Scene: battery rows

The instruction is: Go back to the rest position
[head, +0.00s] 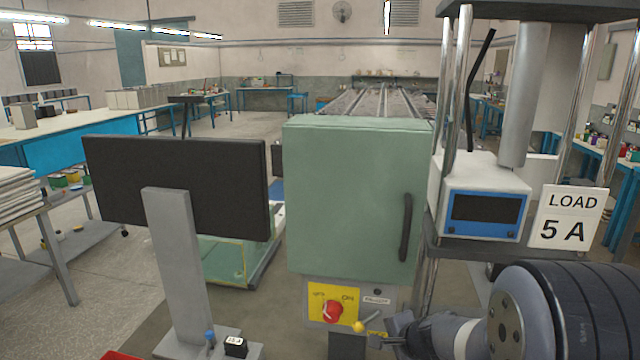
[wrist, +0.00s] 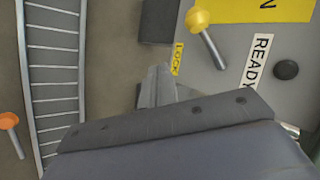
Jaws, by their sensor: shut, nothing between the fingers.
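My gripper (head: 382,340) is at the lower right of the head view, just right of and close to a yellow-knobbed lever (head: 366,322) on the front of a green cabinet (head: 345,190). Its fingers are shut with nothing between them. In the wrist view the shut fingers (wrist: 160,84) point up towards the panel's lower left edge. The lever's yellow knob (wrist: 198,20) shows there above and to the right, apart from the fingers.
The cabinet has a red rotary switch (head: 333,311) on a yellow plate and a dark handle (head: 405,228). A "LOAD 5 A" sign (head: 569,216) and a blue-fronted meter (head: 485,208) stand right, above my arm. A black monitor (head: 180,185) stands left. A ladder-like track (wrist: 52,80) shows in the wrist view.

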